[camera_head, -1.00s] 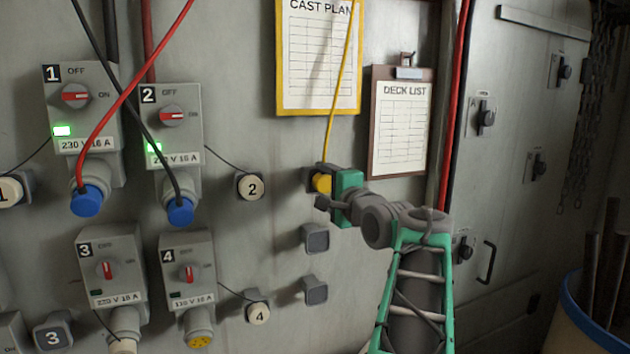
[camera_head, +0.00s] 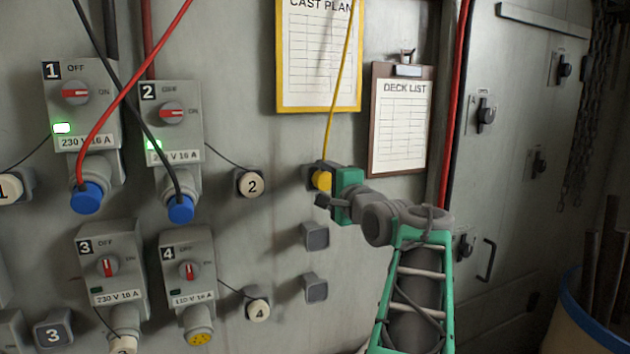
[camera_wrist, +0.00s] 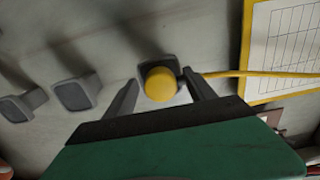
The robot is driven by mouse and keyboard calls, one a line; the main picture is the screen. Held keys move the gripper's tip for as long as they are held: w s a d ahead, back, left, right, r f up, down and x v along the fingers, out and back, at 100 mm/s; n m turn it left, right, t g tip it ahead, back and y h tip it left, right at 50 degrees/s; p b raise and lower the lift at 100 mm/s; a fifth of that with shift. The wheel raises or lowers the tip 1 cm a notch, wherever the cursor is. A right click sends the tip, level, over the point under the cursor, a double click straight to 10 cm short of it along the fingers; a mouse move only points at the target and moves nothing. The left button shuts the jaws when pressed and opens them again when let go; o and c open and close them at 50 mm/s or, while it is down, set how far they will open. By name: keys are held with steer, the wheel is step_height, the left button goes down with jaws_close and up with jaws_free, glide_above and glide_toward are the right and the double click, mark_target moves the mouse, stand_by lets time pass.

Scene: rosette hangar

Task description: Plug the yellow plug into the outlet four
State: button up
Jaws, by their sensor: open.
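The yellow plug (camera_head: 322,181) sits in a grey holder on the wall, its yellow cable rising from it. It also shows in the wrist view (camera_wrist: 160,84), seen end-on. My gripper (camera_head: 326,189) is at the plug. In the wrist view its two fingers (camera_wrist: 160,92) stand apart on either side of the plug, with the cable passing by the right finger. Outlet four (camera_head: 189,285) is a grey box at lower left, labelled 110 V 16 A, with its red switch handle upright. Its yellow socket face (camera_head: 200,339) points downward and looks bare. Its cap marked 4 (camera_head: 258,311) hangs on the wall beside it.
Outlets one (camera_head: 81,105) and two (camera_head: 172,125) hold blue plugs with red and black cables crossing in front. Outlet three (camera_head: 110,268) is left of four. Two grey empty holders (camera_head: 316,236) are below the plug. A clipboard (camera_head: 400,120) hangs above my arm.

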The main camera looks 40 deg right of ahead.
mark_target(325, 181)
steer(key=shift+c, duration=0.3)
jaws_close()
stand_by(0.3)
steer(key=shift+b+v, duration=1.25)
steer(key=shift+v, duration=1.6)
steer(key=shift+s, duration=0.15)
steer(key=shift+r, duration=0.15)
